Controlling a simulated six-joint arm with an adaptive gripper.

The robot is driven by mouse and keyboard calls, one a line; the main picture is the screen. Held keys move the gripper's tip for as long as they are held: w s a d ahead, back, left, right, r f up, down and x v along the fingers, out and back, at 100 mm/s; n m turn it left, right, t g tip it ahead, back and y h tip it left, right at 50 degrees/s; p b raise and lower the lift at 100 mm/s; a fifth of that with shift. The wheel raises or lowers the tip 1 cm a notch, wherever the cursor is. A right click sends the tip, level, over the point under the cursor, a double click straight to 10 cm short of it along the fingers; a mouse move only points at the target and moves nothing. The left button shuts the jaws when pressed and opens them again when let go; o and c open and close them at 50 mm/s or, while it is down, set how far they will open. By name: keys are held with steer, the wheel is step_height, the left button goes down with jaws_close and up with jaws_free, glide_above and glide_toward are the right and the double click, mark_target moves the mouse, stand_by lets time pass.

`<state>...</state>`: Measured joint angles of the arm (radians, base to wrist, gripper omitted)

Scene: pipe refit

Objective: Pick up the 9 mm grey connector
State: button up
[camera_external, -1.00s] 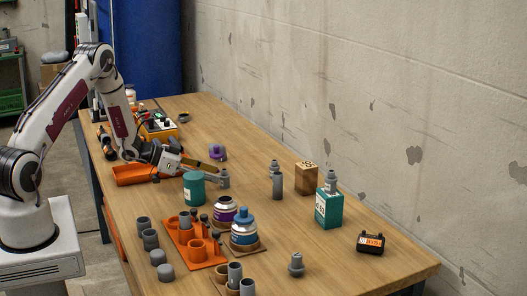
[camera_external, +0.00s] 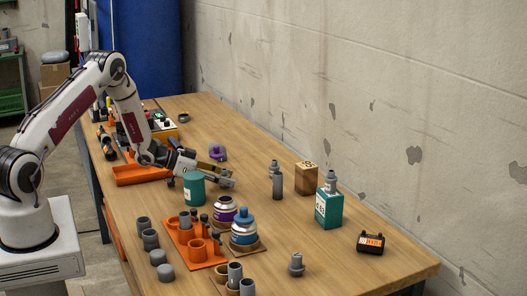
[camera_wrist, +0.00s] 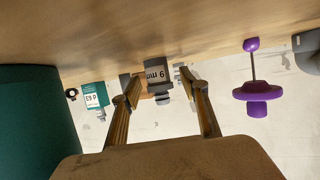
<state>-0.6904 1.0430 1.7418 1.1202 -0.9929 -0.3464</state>
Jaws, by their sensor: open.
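The grey connector with a "9 mm" label (camera_wrist: 157,73) shows in the wrist view, which is upside down. It appears between my two open fingertips, apart from both in the picture. I cannot tell whether it is level with the tips or a little beyond them. My gripper (camera_wrist: 158,86) is open and empty, low over the table. In the external view my gripper (camera_external: 228,177) points right, just behind the teal can (camera_external: 194,188). Lighter grey rings show behind the connector in the wrist view.
Grey fittings (camera_external: 277,184) stand beyond my gripper, near a wooden block (camera_external: 306,179) and a teal box (camera_external: 328,209). A purple piece (camera_external: 218,152) stands behind the gripper. An orange rack (camera_external: 183,236), paint jars and loose pipes fill the front.

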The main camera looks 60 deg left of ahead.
mark_target(224, 170)
steer(key=c, duration=1.2)
steer(key=shift+r, duration=0.2)
steer(key=shift+r, duration=4.8)
